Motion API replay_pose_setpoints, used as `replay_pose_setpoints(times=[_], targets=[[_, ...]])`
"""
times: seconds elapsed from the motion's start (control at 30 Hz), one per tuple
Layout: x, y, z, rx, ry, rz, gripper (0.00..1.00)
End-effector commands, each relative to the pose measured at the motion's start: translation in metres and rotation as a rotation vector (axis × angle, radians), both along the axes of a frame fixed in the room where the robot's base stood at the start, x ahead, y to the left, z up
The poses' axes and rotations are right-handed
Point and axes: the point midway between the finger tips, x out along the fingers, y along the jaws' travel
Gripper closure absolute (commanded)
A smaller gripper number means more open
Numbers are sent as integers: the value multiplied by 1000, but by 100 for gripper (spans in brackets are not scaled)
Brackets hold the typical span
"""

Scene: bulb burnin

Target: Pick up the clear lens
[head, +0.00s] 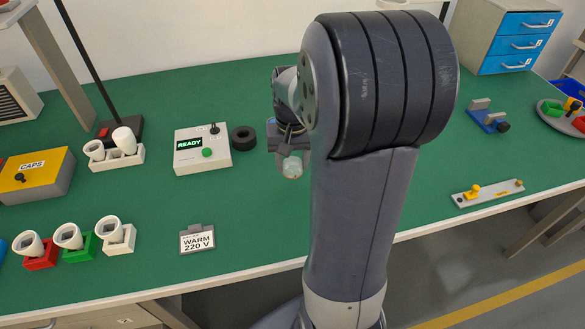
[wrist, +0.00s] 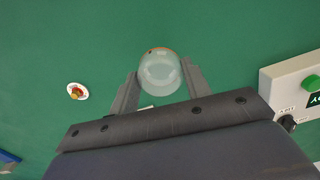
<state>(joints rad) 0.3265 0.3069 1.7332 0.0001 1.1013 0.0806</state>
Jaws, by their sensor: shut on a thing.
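The clear lens (wrist: 160,72) is a pale, see-through dome with a bit of orange at its far rim. In the wrist view it sits between the two fingers of my gripper (wrist: 157,82), which are shut on it. In the head view the lens (head: 292,166) shows below my gripper (head: 290,150), over the green mat, just left of my arm. I cannot tell from these frames how high it is above the mat. My arm hides part of the gripper in the head view.
A white tester box reading READY (head: 203,149) and a black ring (head: 243,138) are left of my gripper. A small red-and-yellow part (wrist: 76,92) lies on the mat.

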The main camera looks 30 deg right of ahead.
Motion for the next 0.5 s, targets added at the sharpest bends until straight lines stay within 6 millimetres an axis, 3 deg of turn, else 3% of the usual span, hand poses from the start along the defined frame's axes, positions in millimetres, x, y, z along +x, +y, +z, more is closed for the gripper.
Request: replay_pose_setpoints(times=[0.03,0.2,0.5], targets=[[1,0,14,-2,-6,0,75],[0,0,45,-1,-3,0,75],[0,0,75,0,0,0,75]])
